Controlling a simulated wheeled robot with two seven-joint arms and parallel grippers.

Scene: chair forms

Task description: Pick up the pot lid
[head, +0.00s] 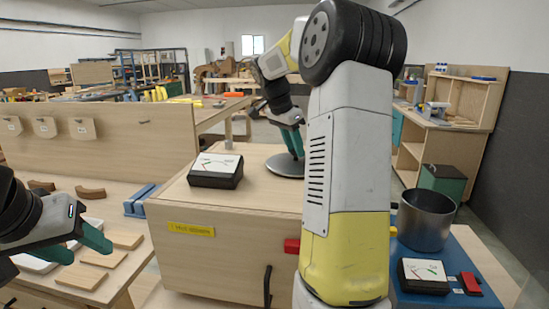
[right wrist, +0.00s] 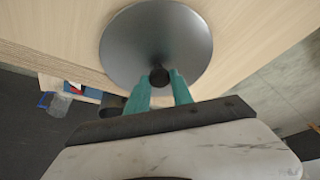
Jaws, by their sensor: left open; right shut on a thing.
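The pot lid (head: 285,165) is a grey metal disc on top of the wooden box, partly hidden behind my right arm in the head view. In the right wrist view the lid (right wrist: 155,40) has a dark round knob (right wrist: 159,76) between the green fingers. My right gripper (head: 293,143) is shut on that knob. I cannot tell whether the lid is touching the box top or just above it. My left gripper (head: 90,246) is open and empty at the left, over wooden pieces. A metal pot (head: 426,222) stands on the blue surface at the right.
A black-and-white meter (head: 216,170) sits on the wooden box (head: 220,258) left of the lid. A second meter (head: 423,275) and a red switch (head: 470,284) are near the pot. Flat wooden pieces (head: 82,276) lie below my left gripper.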

